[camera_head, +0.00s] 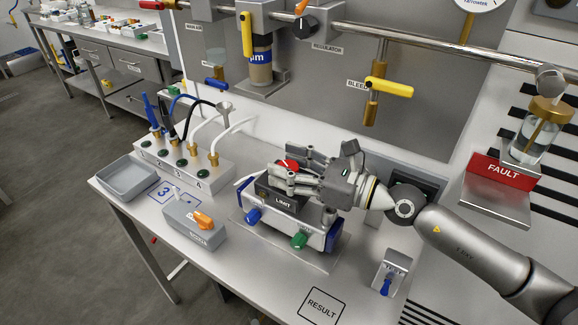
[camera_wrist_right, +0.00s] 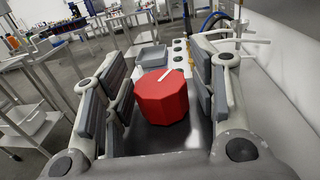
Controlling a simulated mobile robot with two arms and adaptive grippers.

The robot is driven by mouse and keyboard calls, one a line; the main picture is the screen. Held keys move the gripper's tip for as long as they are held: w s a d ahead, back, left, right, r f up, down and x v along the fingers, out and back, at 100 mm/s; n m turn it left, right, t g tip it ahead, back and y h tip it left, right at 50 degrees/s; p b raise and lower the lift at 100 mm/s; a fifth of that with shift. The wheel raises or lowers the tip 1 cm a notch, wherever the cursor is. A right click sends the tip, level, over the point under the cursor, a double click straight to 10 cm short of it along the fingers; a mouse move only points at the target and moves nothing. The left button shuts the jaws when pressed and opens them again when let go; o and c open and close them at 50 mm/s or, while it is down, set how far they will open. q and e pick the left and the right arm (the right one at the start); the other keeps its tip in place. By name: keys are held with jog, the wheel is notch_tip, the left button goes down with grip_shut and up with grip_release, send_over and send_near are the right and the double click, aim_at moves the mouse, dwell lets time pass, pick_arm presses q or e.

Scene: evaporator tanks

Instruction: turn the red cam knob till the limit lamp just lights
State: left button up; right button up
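The red cam knob (camera_head: 289,165) sits on top of the box marked LIMIT (camera_head: 283,203). In the right wrist view the knob (camera_wrist_right: 162,97) is a many-sided red block with a white pointer line on top. My right gripper (camera_head: 287,171) reaches in from the right, with one finger on each side of the knob. In the wrist view its fingers (camera_wrist_right: 163,100) are spread, with narrow gaps seeming to show beside the knob. Contact is not clear. I cannot make out a lit limit lamp; the box is partly hidden by the fingers. My left gripper is out of view.
The box stands on a fixture with a blue knob (camera_head: 252,216) and a green knob (camera_head: 299,240). A grey block with an orange lever (camera_head: 203,219), a grey tray (camera_head: 127,177) and a socket strip (camera_head: 186,165) lie left. A red FAULT sign (camera_head: 501,171) is at right.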

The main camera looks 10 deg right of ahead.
jog(key=shift+o, duration=0.2)
jog(key=shift+f, duration=0.1)
jog(key=shift+s+d+f, duration=0.1)
jog(key=shift+s+d, duration=0.35)
jog(key=shift+d, duration=0.05)
jog(key=v, duration=1)
jog(key=shift+s+d, duration=0.2)
jog(key=shift+d, duration=0.05)
dwell(0.4)
